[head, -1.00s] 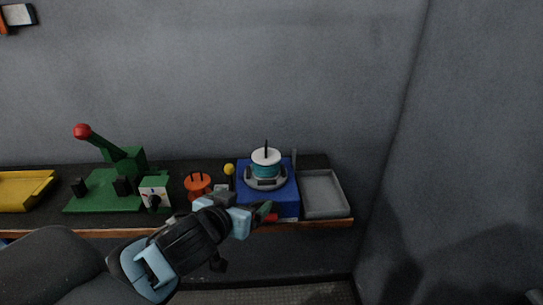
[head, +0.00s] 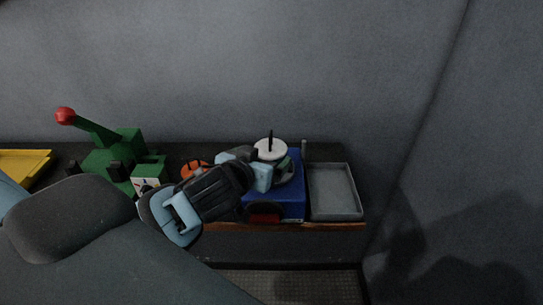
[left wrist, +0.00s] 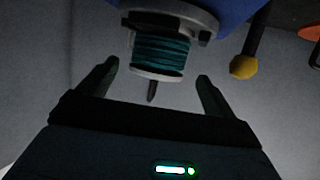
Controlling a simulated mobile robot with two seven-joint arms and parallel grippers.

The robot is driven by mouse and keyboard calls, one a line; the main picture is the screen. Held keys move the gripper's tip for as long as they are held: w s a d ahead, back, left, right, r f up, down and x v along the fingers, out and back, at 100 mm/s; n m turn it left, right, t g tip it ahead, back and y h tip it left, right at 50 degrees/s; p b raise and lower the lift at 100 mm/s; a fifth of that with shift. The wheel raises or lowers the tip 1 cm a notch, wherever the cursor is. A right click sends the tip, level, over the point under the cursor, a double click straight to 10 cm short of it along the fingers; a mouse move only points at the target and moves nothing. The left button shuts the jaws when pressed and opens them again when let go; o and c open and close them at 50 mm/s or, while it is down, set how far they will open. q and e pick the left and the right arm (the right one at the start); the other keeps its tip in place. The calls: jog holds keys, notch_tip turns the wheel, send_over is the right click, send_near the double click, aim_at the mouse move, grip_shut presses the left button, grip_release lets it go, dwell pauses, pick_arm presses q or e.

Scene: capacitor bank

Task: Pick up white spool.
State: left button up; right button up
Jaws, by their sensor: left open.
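The white spool (head: 270,149) has white flanges and stands upright on a dark peg on top of the blue box (head: 291,205). In the left wrist view the spool (left wrist: 160,52) shows teal winding between its flanges, and the peg tip points past the lower flange. My left gripper (head: 277,172) is at the spool's near left side in the head view. In the left wrist view my left gripper (left wrist: 157,75) is open, with one finger on each side of the spool's white-flanged end and a gap on both sides. My right gripper is not in view.
An empty grey tray (head: 335,191) is right of the blue box. An orange part (head: 194,170) and a green machine with a red-knobbed lever (head: 112,150) are to the left. A yellow tray (head: 22,165) is at the far left. A yellow knob (left wrist: 243,67) is near the spool.

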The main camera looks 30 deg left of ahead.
aim_at(266, 156)
pick_arm(q)
jog(key=shift+f+x, duration=0.2)
jog(key=shift+x, duration=2.4)
jog(key=shift+s+d, duration=0.1)
jog(key=shift+d, duration=0.05)
jog(key=c, duration=1.1)
jog(key=shift+r, duration=0.15)
